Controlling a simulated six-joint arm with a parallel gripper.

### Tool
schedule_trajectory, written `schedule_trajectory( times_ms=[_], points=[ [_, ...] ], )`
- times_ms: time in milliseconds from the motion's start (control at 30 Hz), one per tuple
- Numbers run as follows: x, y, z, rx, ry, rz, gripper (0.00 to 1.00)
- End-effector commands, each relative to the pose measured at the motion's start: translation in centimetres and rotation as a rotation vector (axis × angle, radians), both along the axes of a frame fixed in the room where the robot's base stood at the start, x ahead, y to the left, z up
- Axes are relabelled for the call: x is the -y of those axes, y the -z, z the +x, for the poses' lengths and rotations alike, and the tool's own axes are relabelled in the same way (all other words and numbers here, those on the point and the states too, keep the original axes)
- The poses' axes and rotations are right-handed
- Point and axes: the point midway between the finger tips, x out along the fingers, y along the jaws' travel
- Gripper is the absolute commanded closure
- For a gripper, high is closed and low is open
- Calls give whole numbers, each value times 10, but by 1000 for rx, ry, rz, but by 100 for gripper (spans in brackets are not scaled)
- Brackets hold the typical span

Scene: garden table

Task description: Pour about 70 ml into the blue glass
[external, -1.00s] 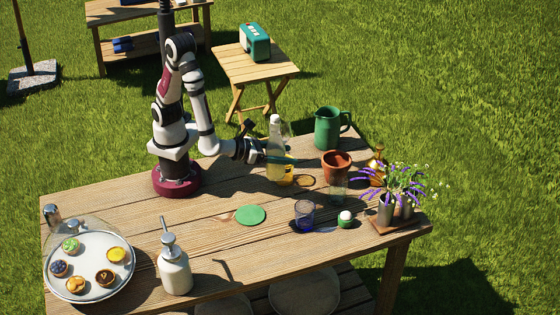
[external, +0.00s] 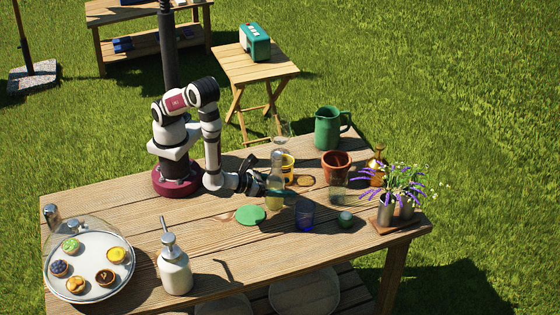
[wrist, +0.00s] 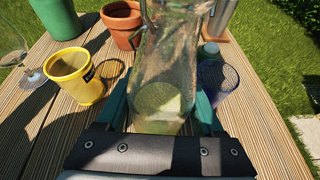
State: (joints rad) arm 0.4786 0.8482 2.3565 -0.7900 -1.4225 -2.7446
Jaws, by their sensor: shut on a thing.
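My gripper (external: 264,186) is shut on a clear glass bottle (external: 275,192) that holds some pale yellow liquid. The bottle looks about upright, beside the green disc. In the wrist view the bottle (wrist: 165,75) fills the middle between my fingers. The blue glass (external: 305,217) stands on the table just right of the bottle. It also shows in the wrist view (wrist: 218,80), right of the bottle and partly hidden by my finger. I cannot make out any liquid in the blue glass.
A yellow cup (external: 287,170), a terracotta pot (external: 337,164) and a green pitcher (external: 327,128) stand behind the bottle. A small green pot (external: 345,219), a clear glass (external: 338,193) and potted flowers (external: 386,212) are to the right. A green disc (external: 250,215) lies left.

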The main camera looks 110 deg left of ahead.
Motion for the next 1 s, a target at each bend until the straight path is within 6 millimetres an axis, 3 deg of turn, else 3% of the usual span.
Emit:
schedule_trajectory(
  times_ms=[1000],
  points=[
    [0,18,-7,-618,0,102,100]
  ],
)
